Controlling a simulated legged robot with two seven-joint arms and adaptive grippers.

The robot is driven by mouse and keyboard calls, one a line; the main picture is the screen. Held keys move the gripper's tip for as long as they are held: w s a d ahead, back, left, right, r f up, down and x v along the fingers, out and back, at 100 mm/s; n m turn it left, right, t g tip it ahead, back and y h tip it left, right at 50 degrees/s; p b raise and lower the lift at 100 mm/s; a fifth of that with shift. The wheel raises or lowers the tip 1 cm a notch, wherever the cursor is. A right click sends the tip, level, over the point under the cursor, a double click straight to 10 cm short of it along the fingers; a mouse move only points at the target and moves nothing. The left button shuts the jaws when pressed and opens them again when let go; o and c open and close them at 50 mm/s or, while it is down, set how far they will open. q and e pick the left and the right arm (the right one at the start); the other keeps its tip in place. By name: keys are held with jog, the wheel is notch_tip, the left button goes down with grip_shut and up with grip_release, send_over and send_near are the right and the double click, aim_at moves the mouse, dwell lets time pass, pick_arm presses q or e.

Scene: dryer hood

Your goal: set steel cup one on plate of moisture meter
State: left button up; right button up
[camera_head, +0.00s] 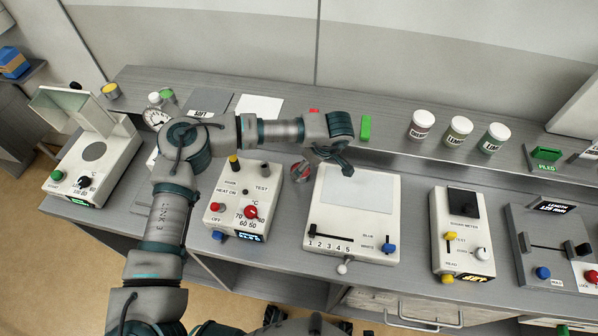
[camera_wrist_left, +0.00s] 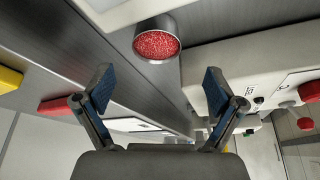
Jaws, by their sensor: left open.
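A steel cup filled with red granules (camera_wrist_left: 157,45) stands upright in the left wrist view, ahead of my left gripper (camera_wrist_left: 160,88). The gripper's blue-padded fingers are spread and empty, apart from the cup. The likely moisture meter (camera_head: 118,160) is the white instrument at far left, with a raised lid and a round grey plate (camera_head: 94,151). The plate looks bare. My right gripper is not in view.
A white heater box (camera_head: 236,208) stands left of the cup, and a wide white instrument (camera_head: 352,212) stands right. My left arm passes between the cup and the lidded instrument. Several white-capped jars (camera_head: 458,132) stand on the back ledge.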

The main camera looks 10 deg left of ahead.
pick_arm(q)
jog(key=shift+w+f, duration=0.2)
jog(key=shift+f, duration=1.05)
jog(key=x, duration=0.4)
jog(key=shift+w+d, duration=0.1)
jog(key=shift+a+f, duration=0.15)
jog(key=shift+a, duration=0.15)
jog(key=c, duration=0.8)
jog(key=shift+d, duration=0.3)
jog(key=c, duration=0.6)
